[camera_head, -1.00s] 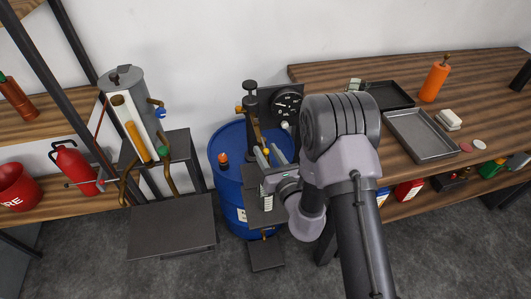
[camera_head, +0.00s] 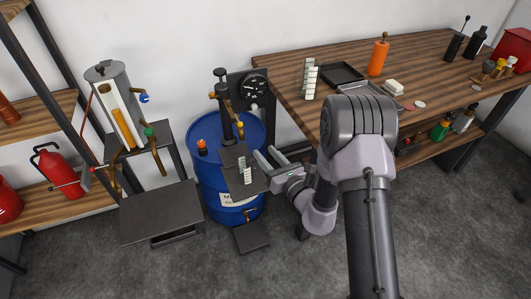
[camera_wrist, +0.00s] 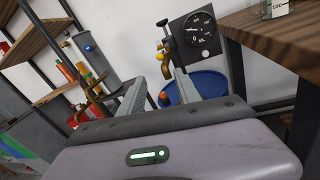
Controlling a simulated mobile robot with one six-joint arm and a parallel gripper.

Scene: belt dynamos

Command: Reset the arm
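My gripper (camera_head: 268,153) is at the right of the small dark platform (camera_head: 252,184) in front of the blue drum (camera_head: 213,183), its fingers pointing left. In the wrist view, my gripper (camera_wrist: 158,76) has its two fingers clearly apart, with nothing between them. A small clear vessel with white scale marks (camera_head: 243,170) stands on the platform, apart from the fingers in the head view. The arm hides part of the workbench.
The dial gauge (camera_head: 254,90) stands behind the drum. At right is a wooden workbench (camera_head: 428,65) with a scaled glass vessel (camera_head: 309,80), dark tray (camera_head: 343,75) and orange bottle (camera_head: 378,55). At left are a cylinder apparatus (camera_head: 120,110) and fire extinguisher (camera_head: 56,168).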

